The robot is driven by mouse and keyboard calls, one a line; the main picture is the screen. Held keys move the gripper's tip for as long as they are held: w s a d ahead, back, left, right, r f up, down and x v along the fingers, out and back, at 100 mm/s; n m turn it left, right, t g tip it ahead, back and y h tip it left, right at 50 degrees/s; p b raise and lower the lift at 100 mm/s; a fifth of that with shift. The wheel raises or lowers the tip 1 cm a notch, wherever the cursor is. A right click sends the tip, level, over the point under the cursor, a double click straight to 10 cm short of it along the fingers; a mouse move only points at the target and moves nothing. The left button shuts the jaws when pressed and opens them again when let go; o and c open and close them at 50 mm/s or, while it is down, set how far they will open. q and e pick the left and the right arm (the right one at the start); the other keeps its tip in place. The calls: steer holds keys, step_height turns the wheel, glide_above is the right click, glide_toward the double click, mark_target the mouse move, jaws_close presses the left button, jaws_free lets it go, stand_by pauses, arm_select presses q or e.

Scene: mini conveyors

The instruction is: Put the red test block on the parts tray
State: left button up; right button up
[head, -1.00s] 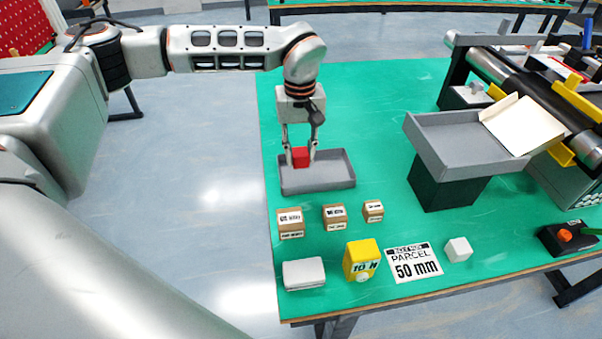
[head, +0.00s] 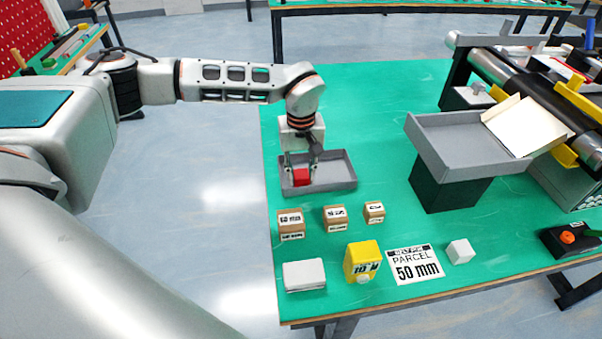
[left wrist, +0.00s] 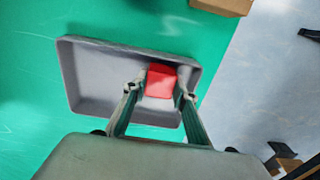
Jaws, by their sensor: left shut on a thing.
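The red test block (head: 301,177) is between the fingers of my left gripper (head: 301,172), which is shut on it. The block is inside the outline of the grey parts tray (head: 335,183), toward its left part in the head view. I cannot tell whether its underside touches the tray floor. In the left wrist view the red block (left wrist: 160,82) sits between the two fingertips (left wrist: 160,90), over the tray (left wrist: 100,75) near one end wall. The rest of the tray is empty. My right gripper is not in view.
Several small labelled cartons (head: 335,217) stand in front of the tray. A white block (head: 304,274), a yellow 10 N block (head: 362,262), a 50 mm card (head: 414,264) and a white cube (head: 460,251) lie nearer the front edge. A raised grey tray (head: 460,140) and conveyor stand right.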

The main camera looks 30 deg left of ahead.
mark_target(301, 173)
arm_select(q)
steer(key=o, duration=1.1)
steer(key=shift+f, duration=0.1)
steer(key=shift+r, duration=0.55)
step_height(301, 173, up, 11)
steer(key=shift+r+p, duration=0.1)
steer(key=shift+p, duration=0.2)
